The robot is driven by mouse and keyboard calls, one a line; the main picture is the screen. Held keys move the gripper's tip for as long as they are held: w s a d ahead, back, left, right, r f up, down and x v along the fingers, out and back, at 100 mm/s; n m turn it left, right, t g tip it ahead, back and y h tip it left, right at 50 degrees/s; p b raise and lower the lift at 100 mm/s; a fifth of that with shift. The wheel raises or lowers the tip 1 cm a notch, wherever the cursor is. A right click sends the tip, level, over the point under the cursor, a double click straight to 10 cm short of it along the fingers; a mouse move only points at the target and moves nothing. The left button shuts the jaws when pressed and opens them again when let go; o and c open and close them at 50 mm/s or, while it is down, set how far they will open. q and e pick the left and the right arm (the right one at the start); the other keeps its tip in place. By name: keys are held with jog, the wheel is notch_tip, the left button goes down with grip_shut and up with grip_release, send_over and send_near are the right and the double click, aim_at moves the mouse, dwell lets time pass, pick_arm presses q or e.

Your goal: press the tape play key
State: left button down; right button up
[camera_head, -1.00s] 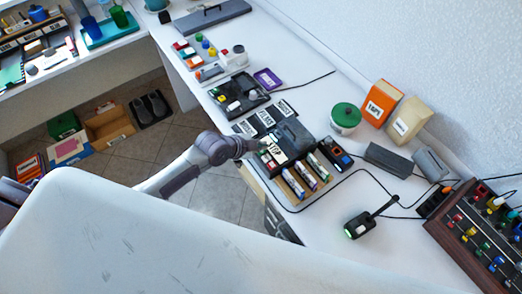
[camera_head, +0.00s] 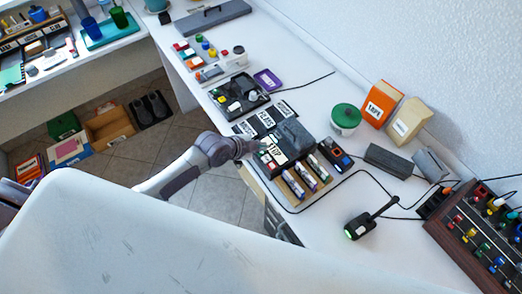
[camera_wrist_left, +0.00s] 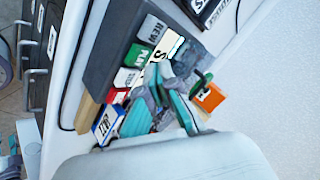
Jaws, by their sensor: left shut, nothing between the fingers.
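The dark tape machine (camera_head: 296,138) stands on the white worktop, with a white STOP label at its front-left. In the left wrist view its keys form a row: a grey REW key (camera_wrist_left: 152,29), a green key (camera_wrist_left: 135,56) with partly hidden lettering, a white key (camera_wrist_left: 127,77) and a red key (camera_wrist_left: 117,96). The green key may be the play key, but its word is not fully legible. My left gripper (camera_head: 263,147) is shut and empty at the machine's key side. Its teal fingertips (camera_wrist_left: 158,74) appear just right of the green key; contact cannot be told. My right gripper is not in view.
Several cassettes (camera_head: 294,183) stand in a wooden rack beside the machine. A small black device (camera_head: 335,154), a green-lidded pot (camera_head: 345,117) and an orange TAPE box (camera_head: 380,103) are nearby. A black cable runs along the worktop. A control panel with knobs (camera_head: 485,225) is at right.

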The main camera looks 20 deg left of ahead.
aim_at(260, 153)
pick_arm(q)
jog(key=shift+f, duration=0.2)
jog(key=shift+f, duration=0.25)
jog(key=shift+f+b, duration=0.4)
jog(key=shift+b, duration=0.15)
dwell(0.4)
jog(key=shift+r, duration=0.1)
jog(key=shift+r+p, duration=0.75)
jog(key=shift+p, duration=0.1)
notch_tip(260, 153, up, 5)
jog(key=p, duration=0.4)
jog(key=shift+p, duration=0.4)
